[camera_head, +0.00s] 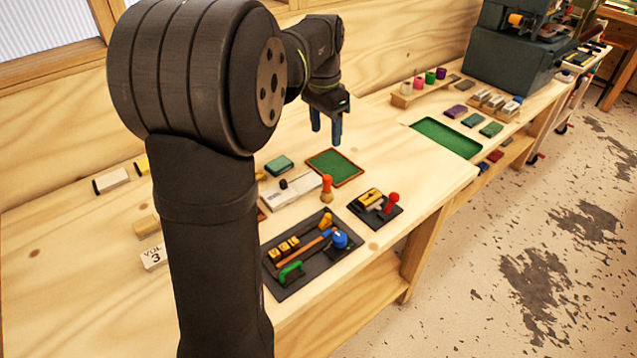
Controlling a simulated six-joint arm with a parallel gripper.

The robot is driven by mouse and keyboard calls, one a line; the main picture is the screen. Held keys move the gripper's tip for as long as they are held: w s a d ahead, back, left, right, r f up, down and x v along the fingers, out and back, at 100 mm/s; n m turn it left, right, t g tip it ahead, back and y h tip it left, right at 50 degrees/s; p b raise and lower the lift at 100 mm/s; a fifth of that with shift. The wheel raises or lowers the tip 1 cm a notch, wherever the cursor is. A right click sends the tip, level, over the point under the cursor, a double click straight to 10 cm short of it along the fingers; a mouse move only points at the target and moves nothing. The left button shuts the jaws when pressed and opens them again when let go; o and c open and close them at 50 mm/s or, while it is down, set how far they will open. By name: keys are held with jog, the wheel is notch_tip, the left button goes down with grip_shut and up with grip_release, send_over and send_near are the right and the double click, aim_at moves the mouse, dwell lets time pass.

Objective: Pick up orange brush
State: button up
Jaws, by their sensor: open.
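An orange brush (327,187) with a tan lower end stands upright on the wooden bench (400,158), just behind the black tool tray. My gripper (326,127) points down with its two blue-grey fingers apart and nothing between them. It hangs above and behind the brush, over the area at the back of a small green mat with a brown rim (335,168). The brush is in clear view and apart from the gripper.
In front of the brush lies a black tray (309,270) with yellow, green and blue tools. A smaller dark tray (366,213) with a red-handled tool is to its right. A light block (292,198) lies to its left. Bare bench lies right of the mat.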

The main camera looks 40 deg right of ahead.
jog(key=a+f+h, duration=0.3)
jog(key=a+h, duration=0.1)
jog(key=a, duration=0.3)
send_near(327, 187)
jog(key=x, duration=0.4)
jog(key=w+x, duration=0.1)
jog(key=x, duration=0.1)
jog(key=shift+f, duration=0.15)
jog(key=shift+d+x, duration=0.25)
jog(key=shift+x, duration=2.45)
jog(key=shift+w, duration=0.1)
jog(key=c, duration=1.1)
